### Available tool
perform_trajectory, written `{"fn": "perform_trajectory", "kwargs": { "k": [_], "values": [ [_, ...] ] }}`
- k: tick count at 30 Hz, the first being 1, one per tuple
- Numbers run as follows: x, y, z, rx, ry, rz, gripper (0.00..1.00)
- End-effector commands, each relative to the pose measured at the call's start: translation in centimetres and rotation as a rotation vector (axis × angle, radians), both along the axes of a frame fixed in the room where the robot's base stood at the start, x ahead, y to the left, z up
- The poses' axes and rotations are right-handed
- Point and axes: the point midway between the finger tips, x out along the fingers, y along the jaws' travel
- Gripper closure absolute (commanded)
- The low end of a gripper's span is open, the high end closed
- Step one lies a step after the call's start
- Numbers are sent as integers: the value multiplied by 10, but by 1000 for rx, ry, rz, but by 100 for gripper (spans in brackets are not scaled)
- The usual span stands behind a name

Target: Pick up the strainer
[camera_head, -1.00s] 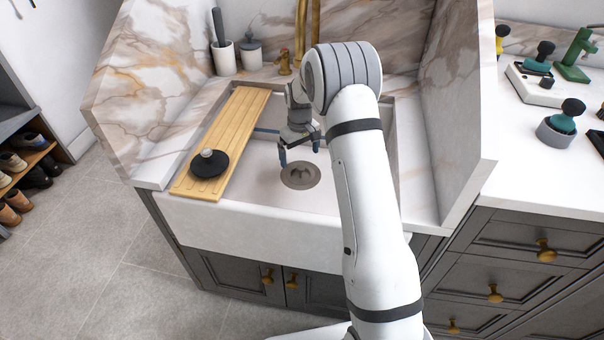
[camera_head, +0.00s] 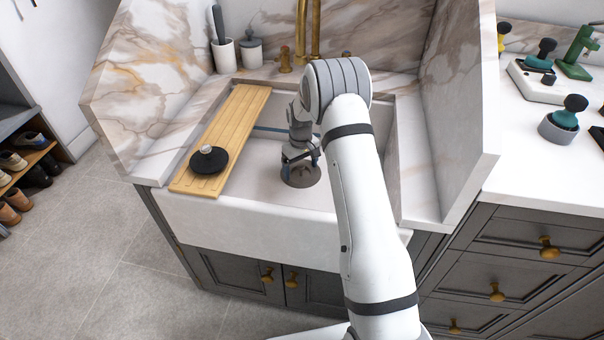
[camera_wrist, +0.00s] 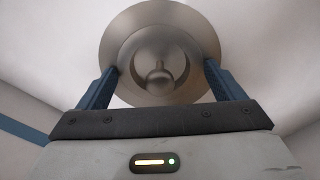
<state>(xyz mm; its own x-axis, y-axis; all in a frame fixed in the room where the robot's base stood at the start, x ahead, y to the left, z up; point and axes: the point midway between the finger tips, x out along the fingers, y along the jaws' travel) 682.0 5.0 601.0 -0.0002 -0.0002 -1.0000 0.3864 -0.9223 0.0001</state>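The strainer (camera_head: 300,180) is a round, grey metal piece on the floor of the white sink. In the wrist view the strainer (camera_wrist: 157,20) shows a wide rim, a sunken cup and a small round knob in its middle. My gripper (camera_head: 301,160) is right above it, pointing down. In the wrist view my gripper's (camera_wrist: 159,68) blue fingers are spread wide, one on each side of the knob and over the rim's sides. Nothing is held between them. I cannot tell whether the fingertips touch the rim.
A wooden board (camera_head: 235,115) lies across the sink's (camera_head: 255,225) left side, with a black round lidded object (camera_head: 208,161) on it. Brass taps (camera_head: 302,45) stand behind. Marble walls flank the sink. The sink floor around the strainer is clear.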

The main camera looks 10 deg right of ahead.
Motion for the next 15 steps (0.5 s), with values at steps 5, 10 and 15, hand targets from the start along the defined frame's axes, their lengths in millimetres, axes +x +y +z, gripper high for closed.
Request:
{"fn": "perform_trajectory", "kwargs": {
  "k": [5,10,15],
  "values": [
    [0,0,0,0,0,-1,26],
    [0,-1,0,0,0,-1,39],
    [0,-1,0,0,0,-1,39]
  ]
}}
